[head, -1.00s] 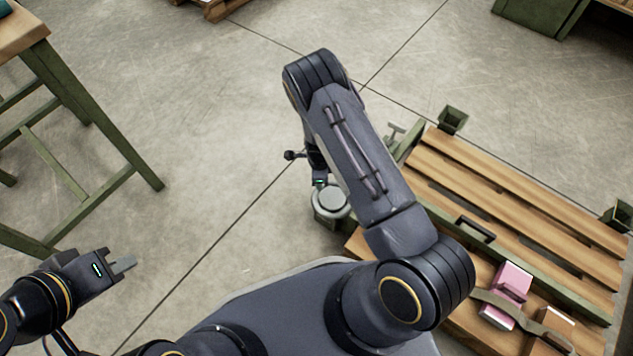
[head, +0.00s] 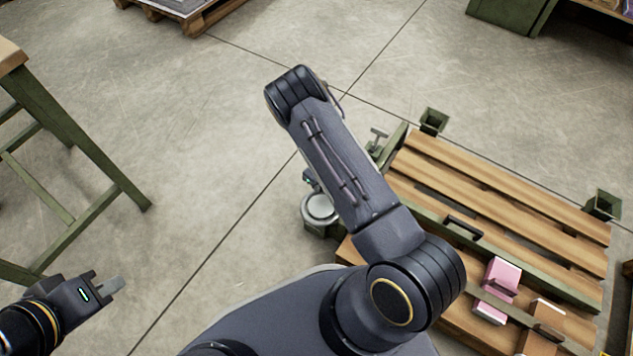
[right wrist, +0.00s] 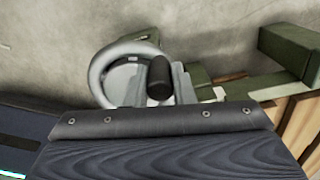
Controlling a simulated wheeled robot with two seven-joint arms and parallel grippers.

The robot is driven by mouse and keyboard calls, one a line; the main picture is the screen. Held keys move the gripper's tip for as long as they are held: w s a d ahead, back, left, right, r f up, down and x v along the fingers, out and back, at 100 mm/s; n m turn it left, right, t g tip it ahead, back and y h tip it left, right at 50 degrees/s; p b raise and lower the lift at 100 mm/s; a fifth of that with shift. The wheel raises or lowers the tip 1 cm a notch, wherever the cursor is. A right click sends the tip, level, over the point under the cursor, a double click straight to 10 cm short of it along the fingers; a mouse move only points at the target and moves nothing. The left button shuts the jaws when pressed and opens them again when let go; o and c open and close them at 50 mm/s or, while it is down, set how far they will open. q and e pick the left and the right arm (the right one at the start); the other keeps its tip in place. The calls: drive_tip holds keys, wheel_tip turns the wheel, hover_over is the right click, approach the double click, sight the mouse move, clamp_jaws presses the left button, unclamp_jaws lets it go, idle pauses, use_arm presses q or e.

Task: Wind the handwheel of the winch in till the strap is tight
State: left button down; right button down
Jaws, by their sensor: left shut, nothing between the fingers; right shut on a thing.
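The winch's handwheel (head: 319,207) is a pale metal wheel at the near left corner of the wooden pallet (head: 500,178). In the right wrist view the handwheel's grey rim (right wrist: 97,72) curves left of its black knob (right wrist: 159,78). My right gripper (right wrist: 160,88) is shut on this knob; my forearm hides most of that gripper in the head view. The strap (head: 548,331) lies dark and close over a pink box (head: 503,275) and a brown box (head: 541,342). My left gripper (head: 110,287) is shut and empty at the lower left, far from the winch.
Green posts (head: 433,121) stand at the pallet's corners. A green-legged table (head: 75,140) is at the left. Another pallet (head: 190,14) lies at the back. Open concrete floor lies between the table and the winch.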

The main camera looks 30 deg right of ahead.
drive_tip(key=shift+s+d+m, duration=0.1)
drive_tip(key=shift+d+m, duration=0.25)
drive_tip(key=shift+m, duration=0.15)
drive_tip(key=shift+d, duration=0.1)
drive_tip(key=c, duration=1.2)
unclamp_jaws()
drive_tip(key=shift+s, duration=0.1)
drive_tip(key=shift+c, duration=0.2)
drive_tip(key=shift+r+p, duration=1.75)
drive_tip(key=shift+r, duration=2.2)
